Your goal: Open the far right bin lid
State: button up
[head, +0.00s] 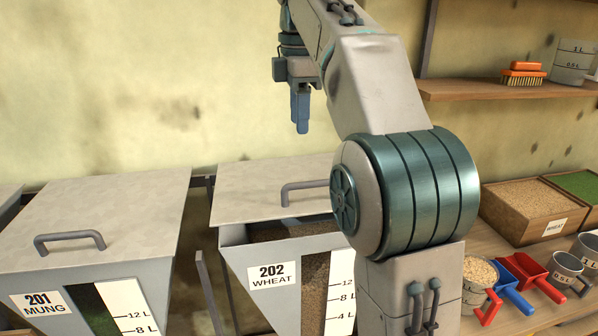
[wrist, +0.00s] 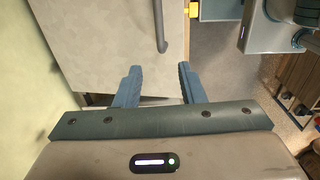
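The far right bin (head: 270,300), labelled 202 WHEAT, has a flat grey lid (head: 262,182) with a dark bar handle (head: 304,190) near its front edge. Brown grain shows in a gap between the lid's front edge and the bin's front rim, so the lid looks slightly raised. My gripper (head: 300,120) hangs above the back of this lid, fingers down, apart from it. In the wrist view my gripper (wrist: 158,86) is open and empty. The lid (wrist: 115,40) and its handle (wrist: 162,30) lie beyond the fingertips. My arm hides the lid's right side in the head view.
Bin 201 MUNG (head: 45,300) stands to the left, its lid (head: 105,210) down. A wall shelf (head: 510,92) holds a brush (head: 523,74) and a measuring cup (head: 572,60). A right counter carries crates (head: 533,205), scoops and cups. The wall is close behind the bins.

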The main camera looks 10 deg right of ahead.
aim_at(299, 183)
jog(key=f, duration=0.4)
jog(key=f+b, duration=0.1)
jog(key=f, duration=0.3)
jog(key=f+b, duration=0.1)
jog(key=f, duration=0.4)
jog(key=shift+w+f, duration=0.1)
jog(key=shift+w, duration=0.15)
grip_shut()
